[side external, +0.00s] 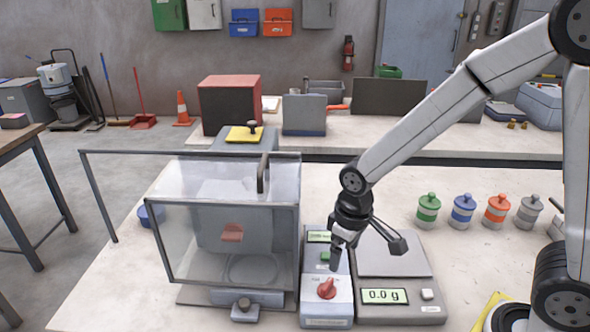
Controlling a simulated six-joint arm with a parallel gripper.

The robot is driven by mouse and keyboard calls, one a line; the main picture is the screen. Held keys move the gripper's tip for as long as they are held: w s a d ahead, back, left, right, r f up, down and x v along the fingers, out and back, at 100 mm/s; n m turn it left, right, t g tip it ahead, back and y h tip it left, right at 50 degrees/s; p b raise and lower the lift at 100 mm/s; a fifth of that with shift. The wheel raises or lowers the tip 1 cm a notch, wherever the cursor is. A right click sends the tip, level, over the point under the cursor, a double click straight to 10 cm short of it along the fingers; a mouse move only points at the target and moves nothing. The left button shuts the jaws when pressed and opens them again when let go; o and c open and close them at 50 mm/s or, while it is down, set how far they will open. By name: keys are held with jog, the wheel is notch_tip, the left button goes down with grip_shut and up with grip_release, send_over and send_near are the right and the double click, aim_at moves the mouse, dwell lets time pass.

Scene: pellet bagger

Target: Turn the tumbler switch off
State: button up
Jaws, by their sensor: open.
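The red knob (326,288), which looks like the tumbler switch, is on the sloped front of a narrow grey control box (325,311). Its raised grip points up and slightly right; its markings are too small to read. A green button (325,256) and a small lit green display (319,237) are farther back on the same unit. My gripper (338,256) is open and points down above the unit, just behind and right of the red knob. It appears apart from the knob and partly hides the unit's back right side.
A clear-walled chamber (190,245) stands close on the left. A scale (390,262) reading 0.0 g stands close on the right. Several lidded jars (428,210) stand at the back right. A yellow item (488,308) lies at the front right. The bench's left front is clear.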

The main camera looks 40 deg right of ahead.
aim_at(327, 283)
jog(key=shift+w+a+f+n+g, duration=0.15)
jog(key=shift+w+a+n+g, duration=0.2)
jog(key=shift+a, duration=0.35)
jog(key=shift+w+a+f+n+g, duration=0.1)
jog(key=shift+w+a+n, duration=0.05)
jog(key=shift+w+a, duration=0.4)
jog(key=shift+s+a, duration=0.1)
jog(key=shift+f, duration=3.9)
jog(key=c, duration=1.3)
